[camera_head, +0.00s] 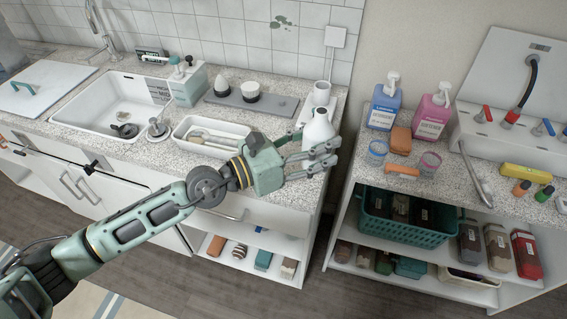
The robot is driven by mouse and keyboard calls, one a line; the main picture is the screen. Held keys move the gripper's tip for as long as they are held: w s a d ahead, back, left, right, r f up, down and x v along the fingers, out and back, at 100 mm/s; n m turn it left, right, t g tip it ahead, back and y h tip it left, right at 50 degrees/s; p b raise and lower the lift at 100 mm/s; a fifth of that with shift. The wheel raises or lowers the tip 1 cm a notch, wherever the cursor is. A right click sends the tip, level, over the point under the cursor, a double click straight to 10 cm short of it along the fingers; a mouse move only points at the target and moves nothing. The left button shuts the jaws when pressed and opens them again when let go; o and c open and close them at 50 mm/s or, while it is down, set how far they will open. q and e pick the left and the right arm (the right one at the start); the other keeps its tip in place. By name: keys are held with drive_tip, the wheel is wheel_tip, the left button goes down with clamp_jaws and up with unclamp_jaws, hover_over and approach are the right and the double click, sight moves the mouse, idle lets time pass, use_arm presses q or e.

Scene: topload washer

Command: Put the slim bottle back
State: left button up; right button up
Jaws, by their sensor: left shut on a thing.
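My left gripper (312,152) reaches in from the left over the right end of the speckled counter. Its fingers are shut on a white slim bottle (319,128) with a narrow neck. The bottle looks upright. Its lower part is partly hidden by the fingers, so I cannot tell whether it touches the counter. Another white container (321,93) stands just behind it. My right gripper is not in view.
A white tray (186,134) with utensils and a grey tray (284,112) with small jars lie left of the gripper. The sink (92,119) is further left. A gap separates this counter from a right-hand bench (455,175) holding blue and pink pump bottles.

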use_arm(q)
drive_tip(key=w+a+f+b, duration=0.2)
drive_tip(key=w+f, duration=0.1)
drive_tip(key=w+a+f+b, duration=0.2)
drive_tip(key=a+f+b, duration=0.1)
drive_tip(key=f, duration=0.1)
drive_tip(key=w+a+f+b, duration=0.2)
drive_tip(key=w+f+b, duration=0.1)
drive_tip(key=shift+w+a+f, duration=0.15)
drive_tip(key=shift+w+f, duration=0.2)
drive_tip(key=shift+f, duration=0.05)
drive_tip(key=shift+f, duration=0.15)
drive_tip(key=o, duration=1.4)
drive_tip(key=shift+o, duration=0.2)
